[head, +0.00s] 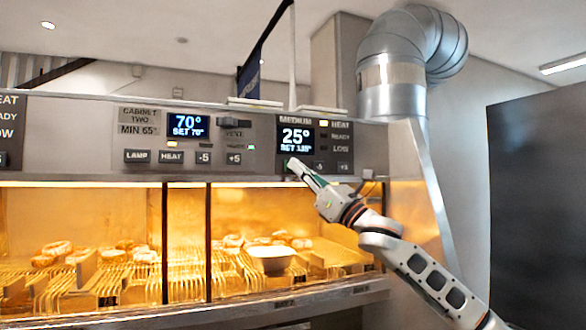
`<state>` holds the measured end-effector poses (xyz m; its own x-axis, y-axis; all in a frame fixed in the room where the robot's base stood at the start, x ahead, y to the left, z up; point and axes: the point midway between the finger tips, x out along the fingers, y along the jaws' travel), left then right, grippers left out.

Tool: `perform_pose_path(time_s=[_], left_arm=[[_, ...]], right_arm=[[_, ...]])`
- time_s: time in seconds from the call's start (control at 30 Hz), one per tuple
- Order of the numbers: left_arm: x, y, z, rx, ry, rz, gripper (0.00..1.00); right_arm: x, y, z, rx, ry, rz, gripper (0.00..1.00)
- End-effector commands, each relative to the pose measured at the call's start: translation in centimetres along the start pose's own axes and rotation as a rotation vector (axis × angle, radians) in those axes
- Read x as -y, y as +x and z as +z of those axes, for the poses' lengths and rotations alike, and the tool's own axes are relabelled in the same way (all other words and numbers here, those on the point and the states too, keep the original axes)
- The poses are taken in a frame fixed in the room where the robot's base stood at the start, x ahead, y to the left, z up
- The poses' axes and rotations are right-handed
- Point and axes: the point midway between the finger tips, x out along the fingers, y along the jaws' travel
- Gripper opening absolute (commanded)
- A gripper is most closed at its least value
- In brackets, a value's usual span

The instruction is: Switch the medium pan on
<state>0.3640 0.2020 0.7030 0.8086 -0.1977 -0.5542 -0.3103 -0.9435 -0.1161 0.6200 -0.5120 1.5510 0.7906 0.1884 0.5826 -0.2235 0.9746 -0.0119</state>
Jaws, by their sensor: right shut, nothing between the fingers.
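The medium pan's control panel (315,144) is on the right of the long grey fascia. Its display (297,140) reads 25° with a smaller set line below that looks like 135°. A yellow light shows beside HEAT; the lights beside READY and LOW look dark. My right gripper (292,164) is shut and empty. Its tip is at the lower left of this panel, over the left end of the button row, and hides the button there. I cannot tell whether it touches. Buttons marked -5 and +5 show to its right. My left gripper is not in view.
The cabinet two panel (180,142) is to the left, reading 70°. Below is a lit heated cabinet with wire racks, food and a white bowl (271,258). A silver duct (392,75) and a dark panel (540,200) stand at the right.

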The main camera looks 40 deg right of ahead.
Motion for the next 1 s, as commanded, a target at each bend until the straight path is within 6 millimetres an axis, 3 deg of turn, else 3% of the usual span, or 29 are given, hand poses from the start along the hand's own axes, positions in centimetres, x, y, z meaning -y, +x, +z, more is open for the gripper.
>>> perform_pose_path(time_s=[0.47, 1.0], left_arm=[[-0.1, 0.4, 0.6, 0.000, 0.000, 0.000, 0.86], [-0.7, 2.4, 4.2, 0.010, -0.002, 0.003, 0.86]], right_arm=[[-0.4, -0.7, 0.4, 0.001, -0.003, 0.001, 0.00], [-2.8, -4.1, 2.5, -0.001, -0.003, 0.001, 0.00]])
